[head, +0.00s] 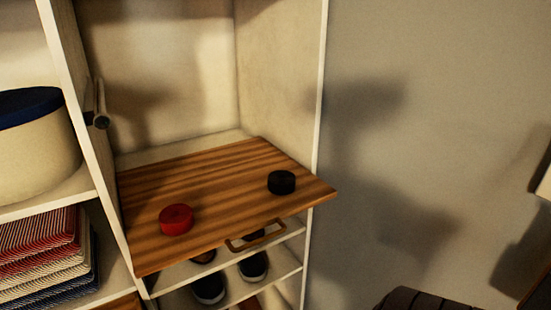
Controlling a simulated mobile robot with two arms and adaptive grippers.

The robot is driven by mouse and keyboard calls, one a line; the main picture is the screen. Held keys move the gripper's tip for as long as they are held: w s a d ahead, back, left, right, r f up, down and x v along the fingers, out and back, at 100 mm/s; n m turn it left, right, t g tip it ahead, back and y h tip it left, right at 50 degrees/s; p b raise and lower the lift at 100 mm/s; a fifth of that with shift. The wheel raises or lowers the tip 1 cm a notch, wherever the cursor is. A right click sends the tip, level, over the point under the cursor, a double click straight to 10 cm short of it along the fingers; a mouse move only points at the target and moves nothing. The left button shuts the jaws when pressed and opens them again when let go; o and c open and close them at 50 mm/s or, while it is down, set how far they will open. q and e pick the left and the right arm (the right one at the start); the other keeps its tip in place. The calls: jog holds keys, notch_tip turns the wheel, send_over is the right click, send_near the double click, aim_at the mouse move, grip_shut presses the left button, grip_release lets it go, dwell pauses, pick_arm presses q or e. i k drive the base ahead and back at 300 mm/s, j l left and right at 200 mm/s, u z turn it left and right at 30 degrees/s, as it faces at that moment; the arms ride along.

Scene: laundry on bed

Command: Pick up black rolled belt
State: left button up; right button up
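The black rolled belt (282,182) is a short dark cylinder lying flat on a wooden board (215,185) in the shelving unit. It is near the board's right side. A red roll (176,219) of similar shape lies to its left, nearer the board's front edge. Neither of my grippers shows in the head view, and nothing touches the black belt.
The board juts out from the shelf, with a handle (258,238) at its front edge. Dark shoes (253,267) stand on shelves below. A cream box with a blue lid (38,140) and folded striped cloths (45,250) fill the left compartments. Space above the board is clear.

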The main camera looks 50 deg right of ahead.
aim_at(280, 181)
jog(key=z, duration=1.6)
jog(key=k+l+z, duration=0.1)
jog(key=l+z, duration=0.2)
jog(key=l, duration=0.35)
jog(key=l+z, duration=0.35)
jog(key=l, duration=0.3)
jog(key=k, duration=0.05)
